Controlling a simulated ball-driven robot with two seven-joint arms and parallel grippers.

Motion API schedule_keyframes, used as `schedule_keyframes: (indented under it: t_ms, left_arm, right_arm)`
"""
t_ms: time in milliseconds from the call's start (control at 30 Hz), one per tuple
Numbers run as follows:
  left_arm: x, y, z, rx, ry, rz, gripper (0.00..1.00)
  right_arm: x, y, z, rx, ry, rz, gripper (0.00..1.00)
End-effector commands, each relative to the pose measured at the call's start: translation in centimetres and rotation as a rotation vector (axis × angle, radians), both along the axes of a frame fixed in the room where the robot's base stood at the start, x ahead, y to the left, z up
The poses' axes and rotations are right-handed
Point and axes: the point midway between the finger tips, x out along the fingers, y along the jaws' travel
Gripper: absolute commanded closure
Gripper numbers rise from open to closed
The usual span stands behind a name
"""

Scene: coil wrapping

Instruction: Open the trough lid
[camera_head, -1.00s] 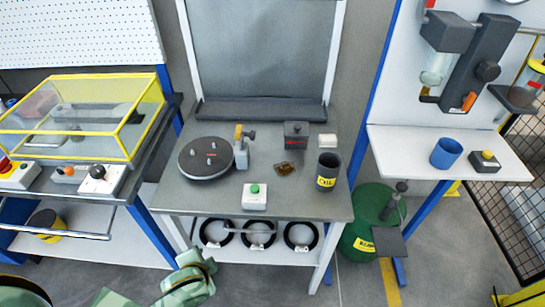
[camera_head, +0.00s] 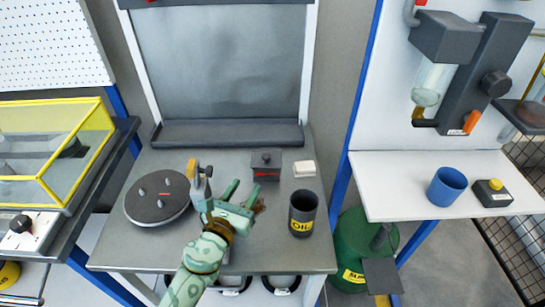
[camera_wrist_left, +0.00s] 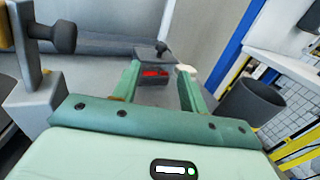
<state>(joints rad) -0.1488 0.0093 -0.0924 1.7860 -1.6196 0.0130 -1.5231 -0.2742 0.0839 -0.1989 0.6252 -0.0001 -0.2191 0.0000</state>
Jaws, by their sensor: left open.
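A small dark box (camera_head: 266,166) with a black knob on its lid (camera_head: 266,156) and red lettering on its front stands at the back of the grey table; I take it for the trough. The lid is shut. My left gripper (camera_head: 244,190) is open and empty over the table, in front of the box and a little left of it. In the left wrist view the box (camera_wrist_left: 153,80) shows beyond the open fingers (camera_wrist_left: 158,72), with the knob standing up above them. The fingers are apart from it. My right gripper is not in view.
A dark turntable (camera_head: 158,197) and a clamp with a tan top (camera_head: 194,170) stand left of my gripper. A black OIL cup (camera_head: 303,213) stands right, a white block (camera_head: 304,169) beside the box. A grey ledge (camera_head: 228,133) runs behind. A brown patch is partly hidden by my fingers.

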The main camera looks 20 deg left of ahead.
Motion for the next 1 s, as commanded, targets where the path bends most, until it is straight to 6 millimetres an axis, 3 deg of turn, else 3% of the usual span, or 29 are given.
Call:
schedule_keyframes:
  t_ms: [167, 333, 500, 700, 1000]
  left_arm:
    - [0.9, -0.3, -0.6, 0.019, 0.002, -0.010, 0.57]
    - [4.0, -0.7, -0.5, 0.016, 0.000, -0.010, 0.57]
    - [7.8, -1.1, -0.7, 0.015, 0.001, -0.009, 0.57]
    - [11.0, -1.4, -0.8, 0.015, 0.002, -0.009, 0.57]
    - [12.0, -1.6, -0.6, 0.016, 0.003, -0.009, 0.57]
  right_arm:
    - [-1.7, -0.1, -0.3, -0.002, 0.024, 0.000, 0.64]
    - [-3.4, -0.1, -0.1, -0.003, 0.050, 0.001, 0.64]
    - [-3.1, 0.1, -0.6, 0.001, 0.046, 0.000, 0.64]
    - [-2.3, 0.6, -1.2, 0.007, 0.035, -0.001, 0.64]
    - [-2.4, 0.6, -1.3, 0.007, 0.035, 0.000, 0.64]
